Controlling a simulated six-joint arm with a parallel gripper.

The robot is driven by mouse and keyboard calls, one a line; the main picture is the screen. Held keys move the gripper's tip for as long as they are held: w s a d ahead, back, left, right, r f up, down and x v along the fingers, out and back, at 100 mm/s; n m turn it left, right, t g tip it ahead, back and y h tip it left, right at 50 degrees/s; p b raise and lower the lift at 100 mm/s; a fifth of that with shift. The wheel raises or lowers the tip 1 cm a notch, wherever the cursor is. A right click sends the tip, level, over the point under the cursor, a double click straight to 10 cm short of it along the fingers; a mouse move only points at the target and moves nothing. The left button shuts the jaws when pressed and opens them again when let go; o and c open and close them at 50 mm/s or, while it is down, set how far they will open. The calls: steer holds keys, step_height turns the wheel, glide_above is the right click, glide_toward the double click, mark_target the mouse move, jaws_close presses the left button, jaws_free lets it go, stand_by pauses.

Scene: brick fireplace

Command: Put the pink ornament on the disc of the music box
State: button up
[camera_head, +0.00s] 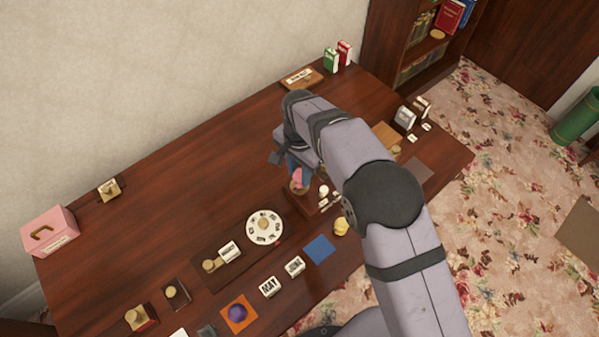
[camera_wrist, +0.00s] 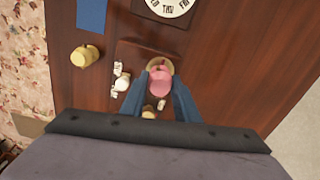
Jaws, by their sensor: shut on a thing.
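The pink ornament (camera_head: 298,177) is between the blue fingers of my gripper (camera_head: 296,168), which is shut on it. In the wrist view the pink ornament (camera_wrist: 161,82) shows between the two fingertips (camera_wrist: 160,92). A round tan disc (camera_wrist: 155,65) of the music box shows directly behind and around it. The disc (camera_head: 297,189) also shows just under the ornament in the head view. Whether the ornament touches the disc I cannot tell. The dark wooden music box (camera_wrist: 135,50) lies on the desk, partly hidden by my arm and gripper.
Small white pieces (camera_wrist: 121,80) stand beside the disc. A yellow object (camera_head: 341,227) and a blue square (camera_head: 319,248) lie nearby. A white day dial (camera_head: 264,226) is to the lower left. The desk (camera_head: 190,170) left of my gripper is clear.

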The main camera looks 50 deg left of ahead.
steer(key=shift+f, duration=0.6)
steer(key=shift+f, duration=0.15)
steer(key=o, duration=1.1)
